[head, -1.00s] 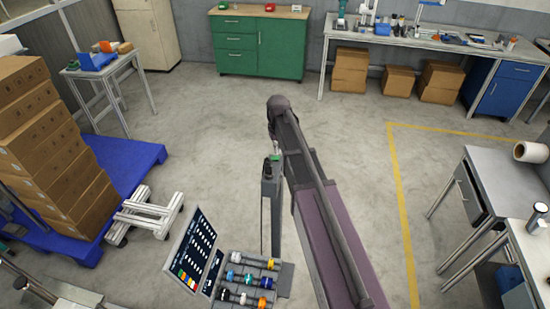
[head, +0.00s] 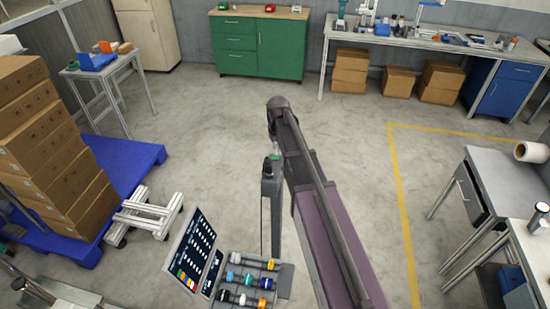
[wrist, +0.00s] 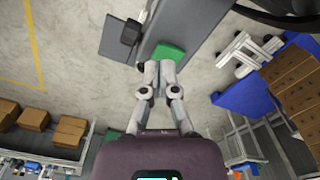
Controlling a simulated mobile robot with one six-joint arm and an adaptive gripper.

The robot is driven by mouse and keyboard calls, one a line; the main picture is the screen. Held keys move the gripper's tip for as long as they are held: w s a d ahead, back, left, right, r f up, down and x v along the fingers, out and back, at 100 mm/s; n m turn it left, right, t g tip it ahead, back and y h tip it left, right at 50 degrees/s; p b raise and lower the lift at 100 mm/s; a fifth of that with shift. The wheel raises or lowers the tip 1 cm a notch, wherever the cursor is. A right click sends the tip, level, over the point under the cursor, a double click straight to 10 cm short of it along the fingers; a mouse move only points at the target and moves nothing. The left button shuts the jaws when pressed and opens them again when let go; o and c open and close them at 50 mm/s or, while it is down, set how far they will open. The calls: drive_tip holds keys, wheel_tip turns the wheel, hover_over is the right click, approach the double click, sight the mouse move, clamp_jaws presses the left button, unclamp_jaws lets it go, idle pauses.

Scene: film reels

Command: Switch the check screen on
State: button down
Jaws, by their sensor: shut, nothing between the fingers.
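My gripper (wrist: 155,66) is shut and empty, with its fingertips together. In the wrist view the tips overlap the near edge of a green pad (wrist: 171,54) on top of a grey post (wrist: 188,22). I cannot tell whether they touch it. In the head view my gripper (head: 275,148) is above the top of the same post (head: 270,200), and the green pad shows only partly. A tilted panel (head: 197,248) with a dark face, white marks and coloured blocks stands at the lower left of the post. I cannot tell whether this is the check screen.
A grey rack (head: 226,278) with several coloured reels sits below the post. A black knob (wrist: 130,32) stands beside the green pad. A blue pallet (head: 130,160) with stacked cartons (head: 50,140) is at left. A grey table (head: 500,165) is at right. Floor beyond is open.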

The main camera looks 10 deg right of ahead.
sight(278, 157)
drive_tip(key=shift+f+b, duration=0.9)
drive_tip(key=shift+f, duration=0.1)
idle(0.8)
drive_tip(key=shift+r, duration=0.1)
drive_tip(key=shift+r+p, duration=3.5)
drive_tip(key=shift+p, duration=0.05)
drive_tip(key=shift+f, duration=0.1)
